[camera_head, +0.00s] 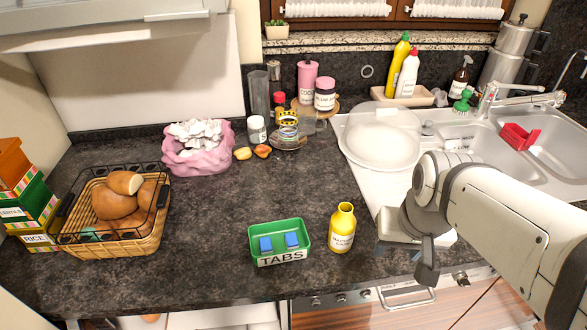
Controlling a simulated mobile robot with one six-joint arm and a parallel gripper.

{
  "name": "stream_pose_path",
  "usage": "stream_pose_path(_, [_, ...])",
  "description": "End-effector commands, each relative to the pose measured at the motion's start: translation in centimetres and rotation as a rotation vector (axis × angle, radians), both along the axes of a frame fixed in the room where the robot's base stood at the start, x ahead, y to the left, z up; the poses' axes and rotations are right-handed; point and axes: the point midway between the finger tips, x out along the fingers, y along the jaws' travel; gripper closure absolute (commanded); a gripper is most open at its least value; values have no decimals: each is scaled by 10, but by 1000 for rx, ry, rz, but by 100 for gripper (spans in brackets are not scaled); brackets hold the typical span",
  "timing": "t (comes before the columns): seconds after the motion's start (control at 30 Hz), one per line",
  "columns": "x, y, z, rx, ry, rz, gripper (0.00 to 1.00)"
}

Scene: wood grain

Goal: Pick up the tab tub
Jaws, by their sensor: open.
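The tab tub (283,259) is a green open tray labelled "TABS" on the dark counter near its front edge. Two blue tabs (278,243) lie in it. My gripper (410,262) is to the right of the tub, near the counter's front edge, and is open. It is apart from the tub, with the yellow bottle between them. One dark finger shows clearly; the rest of the jaws is partly hidden by my wrist.
A yellow bottle (342,228) stands close to the tub's right side. A bread basket (112,217) is at the left, with a pink bag (198,160) behind it. The sink (480,150) is at the right. Counter behind the tub is clear.

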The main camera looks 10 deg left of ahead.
Motion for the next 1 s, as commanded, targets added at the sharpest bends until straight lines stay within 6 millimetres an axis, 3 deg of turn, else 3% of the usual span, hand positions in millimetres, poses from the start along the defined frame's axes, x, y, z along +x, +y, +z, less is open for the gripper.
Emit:
stream_pose_path(0.27, [44, 69, 17, 219, 166, -346, 28])
stream_pose_path(0.5, [75, 147, 6, 347, 387, -811, 8])
stream_pose_path(0.6, [81, 171, -3, 359, 457, -967, 0])
stream_pose_path(0.8, [85, 195, -17, 361, 525, -1145, 0])
stream_pose_path(1.0, [83, 205, -38, 361, 533, -1171, 0])
